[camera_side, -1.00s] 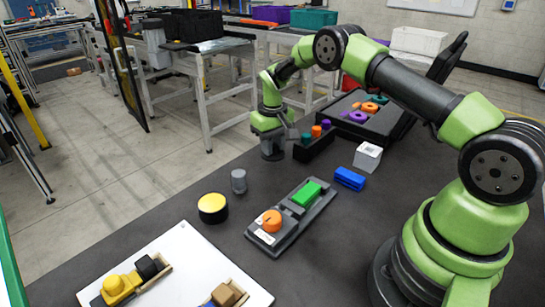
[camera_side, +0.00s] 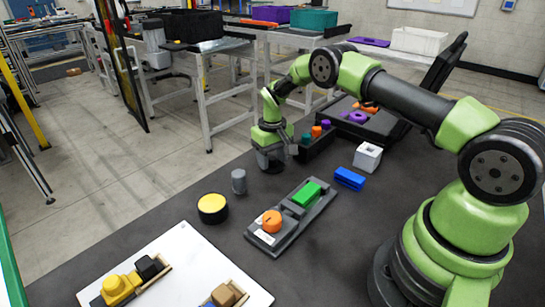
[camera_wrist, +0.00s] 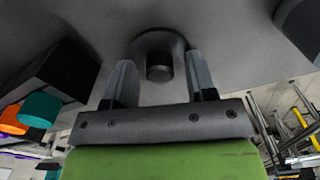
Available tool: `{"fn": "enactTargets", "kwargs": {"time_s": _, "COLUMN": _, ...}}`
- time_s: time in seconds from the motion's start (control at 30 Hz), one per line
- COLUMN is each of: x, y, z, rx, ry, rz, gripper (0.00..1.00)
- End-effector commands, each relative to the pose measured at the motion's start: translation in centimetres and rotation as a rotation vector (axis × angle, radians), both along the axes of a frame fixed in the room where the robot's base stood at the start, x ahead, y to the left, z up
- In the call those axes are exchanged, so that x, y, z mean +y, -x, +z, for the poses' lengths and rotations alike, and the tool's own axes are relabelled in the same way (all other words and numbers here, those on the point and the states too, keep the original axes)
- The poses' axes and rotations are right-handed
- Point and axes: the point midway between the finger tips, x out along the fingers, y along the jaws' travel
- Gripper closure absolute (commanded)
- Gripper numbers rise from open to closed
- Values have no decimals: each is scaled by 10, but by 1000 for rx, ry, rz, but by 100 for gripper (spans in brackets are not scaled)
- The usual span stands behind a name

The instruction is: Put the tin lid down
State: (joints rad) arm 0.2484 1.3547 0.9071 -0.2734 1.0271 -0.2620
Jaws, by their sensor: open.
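The tin lid (camera_wrist: 141,43) is a dark grey disc with a round knob in its middle. In the wrist view it lies flat on the dark table top, below my gripper (camera_wrist: 159,64). The two fingers are open, one on each side of the knob, with a gap to it on both sides. In the side view my gripper (camera_side: 272,162) is low over the table, left of the black bin; the lid cannot be made out there. A black tin-like cylinder with a yellow top (camera_side: 212,203) stands nearer the camera.
A grey cylinder (camera_side: 239,181) stands close by, left of my gripper. The black bin (camera_side: 311,150) holds coloured pieces, close on the right. A grey fixture (camera_side: 265,240) with green and orange pieces, a blue block (camera_side: 349,178) and a white cube (camera_side: 367,156) lie nearer.

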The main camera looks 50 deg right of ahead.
Motion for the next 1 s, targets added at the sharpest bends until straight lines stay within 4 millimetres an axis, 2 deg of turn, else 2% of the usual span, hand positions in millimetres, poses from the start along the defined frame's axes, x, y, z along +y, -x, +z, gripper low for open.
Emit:
{"fn": "enactTargets", "kwargs": {"time_s": 0.17, "x": 0, "y": -1, "z": 12, "rx": -3, "ry": 1, "rz": 0, "gripper": 49}}
{"fn": "enactTargets", "kwargs": {"time_s": 0.5, "x": 0, "y": -1, "z": 83, "rx": -5, "ry": 1, "rz": 0, "gripper": 49}}
{"fn": "enactTargets", "kwargs": {"time_s": 0.63, "x": 0, "y": -1, "z": 106, "rx": -4, "ry": 1, "rz": 0, "gripper": 49}}
{"fn": "enactTargets", "kwargs": {"time_s": 1.0, "x": 3, "y": 1, "z": 134, "rx": -15, "ry": 0, "rz": 1, "gripper": 49}}
